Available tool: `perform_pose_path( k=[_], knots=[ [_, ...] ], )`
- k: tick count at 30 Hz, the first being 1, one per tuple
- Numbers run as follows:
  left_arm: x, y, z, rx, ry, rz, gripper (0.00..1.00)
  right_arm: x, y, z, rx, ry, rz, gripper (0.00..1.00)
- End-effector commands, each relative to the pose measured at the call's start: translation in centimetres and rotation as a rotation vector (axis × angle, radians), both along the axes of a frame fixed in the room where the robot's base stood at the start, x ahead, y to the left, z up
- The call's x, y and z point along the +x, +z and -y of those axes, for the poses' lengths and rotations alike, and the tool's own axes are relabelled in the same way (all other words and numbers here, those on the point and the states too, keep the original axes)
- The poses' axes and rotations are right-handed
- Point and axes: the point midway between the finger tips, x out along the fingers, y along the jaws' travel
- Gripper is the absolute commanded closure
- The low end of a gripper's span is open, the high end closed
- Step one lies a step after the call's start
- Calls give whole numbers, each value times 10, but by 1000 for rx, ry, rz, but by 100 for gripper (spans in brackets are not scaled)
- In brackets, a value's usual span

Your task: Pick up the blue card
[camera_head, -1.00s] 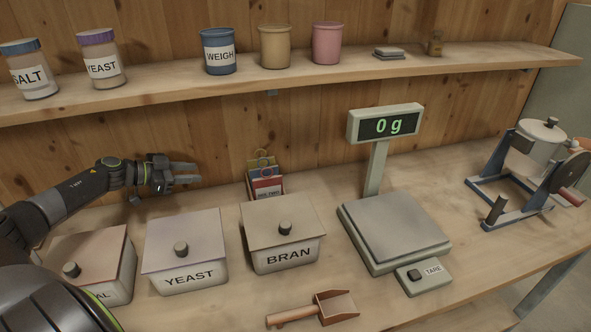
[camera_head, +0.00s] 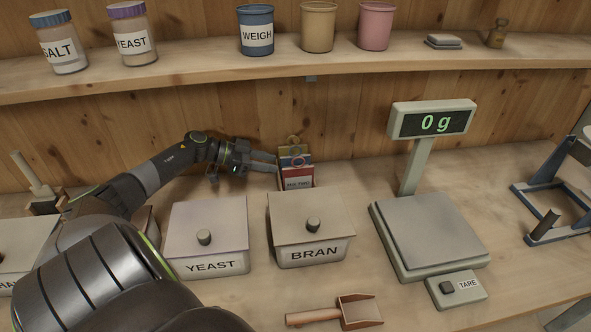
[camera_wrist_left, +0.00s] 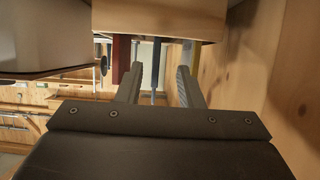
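The blue card (camera_head: 296,162) stands in a small wooden holder (camera_head: 309,184) behind the BRAN bin, between a red card (camera_head: 298,182) in front and a yellow-green card (camera_head: 294,150) behind. My left gripper (camera_head: 275,163) is at the left side of the cards, fingers pointing right. In the left wrist view its fingers (camera_wrist_left: 160,80) are open, and the blue card (camera_wrist_left: 156,70) shows edge-on in the gap between them. The red card (camera_wrist_left: 121,60) lies by the left finger. I cannot tell whether the fingertips touch any card. My right gripper is not in view.
The BRAN bin (camera_head: 311,229) and YEAST bin (camera_head: 206,237) stand in front of the holder and arm. A scale (camera_head: 430,240) is to the right. A shelf (camera_head: 200,74) with jars and cups runs above. A scoop (camera_head: 340,313) lies in front.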

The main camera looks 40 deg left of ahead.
Motion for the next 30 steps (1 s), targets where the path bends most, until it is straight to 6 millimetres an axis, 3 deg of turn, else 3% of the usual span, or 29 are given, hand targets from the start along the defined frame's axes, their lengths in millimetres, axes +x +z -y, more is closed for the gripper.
perform_pose_path(
  k=[18, 27, 30],
  knots=[
    [42, -21, 40, -3, 1, 0, 66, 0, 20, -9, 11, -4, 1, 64],
    [46, -25, 43, 1, 0, -2, 66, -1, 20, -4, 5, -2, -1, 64],
    [46, -25, 43, 1, 0, -2, 77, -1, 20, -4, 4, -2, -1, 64]
  ],
)
